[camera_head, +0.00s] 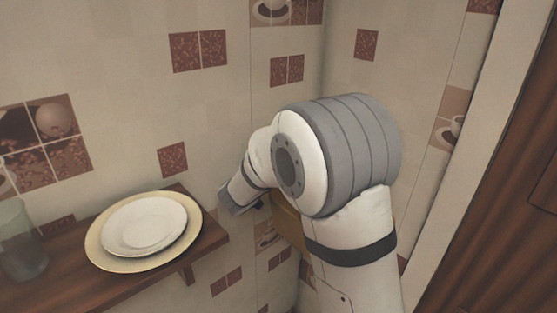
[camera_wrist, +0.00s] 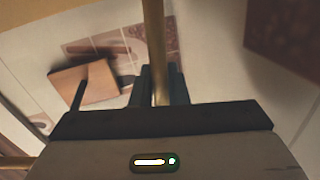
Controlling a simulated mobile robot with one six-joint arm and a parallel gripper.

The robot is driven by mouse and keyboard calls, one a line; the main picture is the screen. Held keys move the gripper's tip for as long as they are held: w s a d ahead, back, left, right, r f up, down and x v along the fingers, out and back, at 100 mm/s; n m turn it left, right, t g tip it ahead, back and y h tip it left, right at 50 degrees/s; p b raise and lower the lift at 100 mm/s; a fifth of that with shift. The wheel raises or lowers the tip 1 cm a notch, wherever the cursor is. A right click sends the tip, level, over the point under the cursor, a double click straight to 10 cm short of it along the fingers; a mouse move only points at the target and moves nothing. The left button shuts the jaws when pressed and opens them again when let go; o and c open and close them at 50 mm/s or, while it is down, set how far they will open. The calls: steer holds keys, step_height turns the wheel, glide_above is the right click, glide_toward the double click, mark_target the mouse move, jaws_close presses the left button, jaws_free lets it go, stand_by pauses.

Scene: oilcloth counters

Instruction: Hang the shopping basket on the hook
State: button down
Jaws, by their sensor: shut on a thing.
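In the wrist view my gripper (camera_wrist: 160,88) is shut on a thin tan bar, which looks like the handle of the shopping basket (camera_wrist: 153,40). The bar runs up and out of the picture. In the head view a tan piece, probably the basket (camera_head: 289,226), shows behind my arm; most of it is hidden. In the wrist view a brown wooden block (camera_wrist: 92,84) on the tiled wall, with a dark peg (camera_wrist: 78,96) before it, looks like the hook. It is left of the held bar and apart from it. I cannot make out the hook in the head view.
A wooden shelf (camera_head: 75,283) at the left carries stacked plates (camera_head: 145,226) and a glass (camera_head: 20,245). Its right end is close to my gripper. Tiled walls meet in a corner behind my arm. A brown wooden door (camera_head: 510,200) stands at the right.

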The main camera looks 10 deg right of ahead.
steer(key=w+d+f+b, duration=0.1)
steer(key=w+d, duration=0.2)
steer(key=d, duration=0.2)
steer(key=shift+w+f+b, duration=0.2)
steer(key=shift+f+b, duration=0.1)
steer(key=shift+f, duration=0.1)
stand_by(0.4)
stand_by(0.6)
